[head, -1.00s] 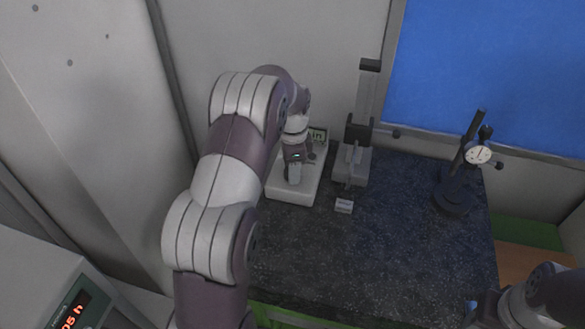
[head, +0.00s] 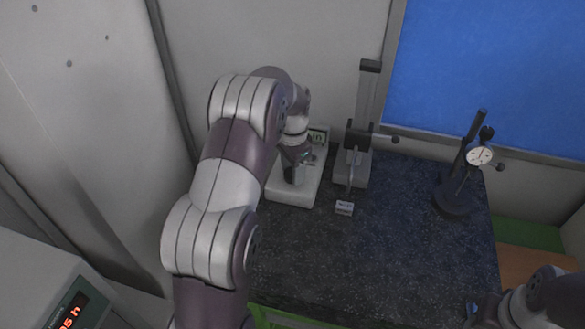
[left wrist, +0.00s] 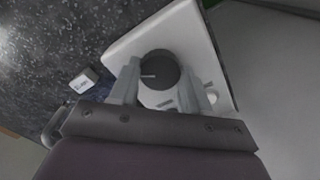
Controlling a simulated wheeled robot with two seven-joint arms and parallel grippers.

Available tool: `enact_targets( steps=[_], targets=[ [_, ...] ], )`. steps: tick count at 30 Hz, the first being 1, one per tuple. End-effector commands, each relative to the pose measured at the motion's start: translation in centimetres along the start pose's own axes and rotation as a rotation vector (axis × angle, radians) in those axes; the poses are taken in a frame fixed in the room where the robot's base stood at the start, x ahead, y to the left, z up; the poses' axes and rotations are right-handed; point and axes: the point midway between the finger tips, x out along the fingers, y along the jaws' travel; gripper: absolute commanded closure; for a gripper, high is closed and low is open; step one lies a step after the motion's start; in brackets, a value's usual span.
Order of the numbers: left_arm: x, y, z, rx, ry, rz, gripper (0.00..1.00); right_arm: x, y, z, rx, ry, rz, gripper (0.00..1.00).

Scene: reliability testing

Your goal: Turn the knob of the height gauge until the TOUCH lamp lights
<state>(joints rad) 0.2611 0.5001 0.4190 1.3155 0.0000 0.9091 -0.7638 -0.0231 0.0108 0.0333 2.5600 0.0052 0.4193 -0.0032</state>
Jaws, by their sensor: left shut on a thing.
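The height gauge (head: 369,90) is an upright column with a dark carriage (head: 357,136) and a thin arm reaching down toward a small pale block (head: 344,208); whether they touch is unclear. A white console (head: 297,197) with a display (head: 318,136) stands to its left. My left gripper (head: 292,173) is shut on the console's dark round knob (left wrist: 159,70), with one finger on each side of it in the left wrist view (left wrist: 162,90). The TOUCH lamp cannot be made out. My right gripper shows only partly at the lower right, its fingers unclear.
A dial indicator (head: 479,155) on a black stand (head: 454,196) stands at the right. The dark speckled slab (head: 400,250) is clear in front. A wall closes the back, and a device with a red readout (head: 73,311) is at lower left.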

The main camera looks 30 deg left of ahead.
Motion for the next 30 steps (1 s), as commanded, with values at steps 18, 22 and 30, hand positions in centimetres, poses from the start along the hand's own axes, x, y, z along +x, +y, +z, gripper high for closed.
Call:
enact_targets(
  steps=[18, 22, 30],
  targets=[
    [-0.3, -0.1, -0.1, 0.001, 0.005, -0.005, 0.27, -0.1, 0.0, 0.0, 0.0, 0.0, 0.0, 0.57],
    [-2.0, -0.2, -0.2, 0.001, 0.007, -0.007, 0.27, -0.2, 0.0, 0.0, 0.0, 0.0, 0.0, 0.57],
    [-10.5, -0.1, -0.1, 0.001, 0.005, -0.005, 0.27, -6.7, 0.0, -0.8, 0.0, 0.001, 0.0, 0.57]
  ],
)
